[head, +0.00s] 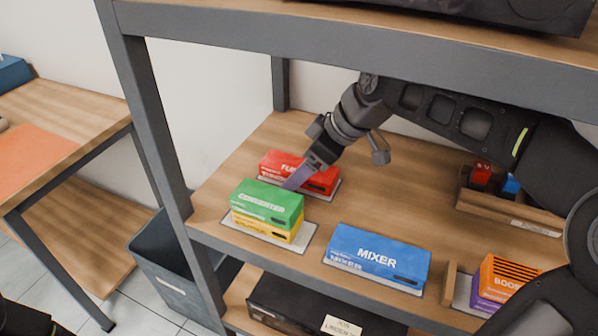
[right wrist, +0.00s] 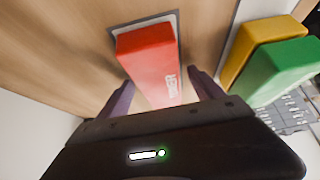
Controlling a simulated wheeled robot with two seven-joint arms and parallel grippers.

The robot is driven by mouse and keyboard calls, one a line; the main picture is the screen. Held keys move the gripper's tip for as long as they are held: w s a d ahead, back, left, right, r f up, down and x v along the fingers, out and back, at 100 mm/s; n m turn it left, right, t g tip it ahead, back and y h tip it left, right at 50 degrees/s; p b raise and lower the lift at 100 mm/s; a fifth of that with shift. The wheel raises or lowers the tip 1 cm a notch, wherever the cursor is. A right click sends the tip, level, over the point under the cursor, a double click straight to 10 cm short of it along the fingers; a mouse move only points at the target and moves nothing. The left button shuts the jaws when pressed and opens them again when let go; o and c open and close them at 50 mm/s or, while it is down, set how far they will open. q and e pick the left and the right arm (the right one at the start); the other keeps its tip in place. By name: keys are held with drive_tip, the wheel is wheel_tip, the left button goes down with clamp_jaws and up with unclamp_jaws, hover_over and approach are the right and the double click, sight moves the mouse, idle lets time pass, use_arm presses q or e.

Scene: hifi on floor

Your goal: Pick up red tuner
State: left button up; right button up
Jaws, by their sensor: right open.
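The red tuner (head: 321,181) is a red box lying on a light pad on the shelf, behind the green and yellow boxes in the head view. In the right wrist view the red tuner (right wrist: 150,62) lies between the two fingers. My right gripper (head: 296,180) reaches down to it from the right; one finger covers part of its front in the head view. The right gripper (right wrist: 160,88) is open, with a finger on either side of the box's near end. I cannot tell whether the fingers touch it. Only a dark bit of my left arm shows at the lower left.
A green box (head: 268,198) sits on a yellow box (head: 265,229) close in front of the tuner. A blue mixer (head: 378,254) and an orange-purple box (head: 502,281) stand along the front edge. A wooden holder (head: 508,212) is at the right. The upper shelf (head: 350,40) hangs above.

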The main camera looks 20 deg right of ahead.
drive_tip(key=shift+c, duration=0.5)
clamp_jaws()
idle(0.6)
